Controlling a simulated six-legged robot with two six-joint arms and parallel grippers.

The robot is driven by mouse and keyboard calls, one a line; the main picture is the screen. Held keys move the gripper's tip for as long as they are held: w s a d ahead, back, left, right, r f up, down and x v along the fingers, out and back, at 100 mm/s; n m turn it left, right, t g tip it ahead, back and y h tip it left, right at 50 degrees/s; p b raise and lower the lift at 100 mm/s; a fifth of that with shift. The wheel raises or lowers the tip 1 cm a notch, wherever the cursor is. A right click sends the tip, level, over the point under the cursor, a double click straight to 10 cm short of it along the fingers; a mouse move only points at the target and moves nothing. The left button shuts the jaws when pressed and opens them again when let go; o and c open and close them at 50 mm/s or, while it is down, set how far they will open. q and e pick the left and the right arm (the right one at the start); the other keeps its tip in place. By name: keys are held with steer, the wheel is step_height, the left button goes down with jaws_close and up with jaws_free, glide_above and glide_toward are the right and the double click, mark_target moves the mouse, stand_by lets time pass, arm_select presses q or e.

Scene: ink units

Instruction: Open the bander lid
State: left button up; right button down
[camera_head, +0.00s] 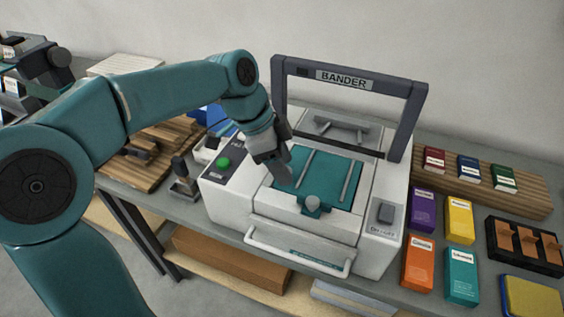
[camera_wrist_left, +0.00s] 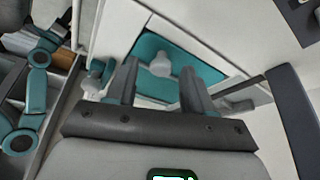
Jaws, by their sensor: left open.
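The bander (camera_head: 340,235) is a white machine on the bench under a dark arch with a "BANDER" sign (camera_head: 343,78). My left gripper (camera_head: 284,174) is just above the lid's left part, behind and left of the knob, pointing down. The teal lid (camera_wrist_left: 205,72) spreads behind. My right gripper is not in view.
A panel with a green button (camera_head: 223,162) is left of the lid, a grey switch (camera_head: 386,212) right. A white bar handle (camera_head: 296,262) crosses the front. Coloured boxes, such as an orange one (camera_head: 418,262), stand to the right. A wooden board (camera_head: 150,150) lies left.

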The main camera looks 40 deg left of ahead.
arm_select(q)
steer(key=shift+f, duration=0.1)
jaws_close()
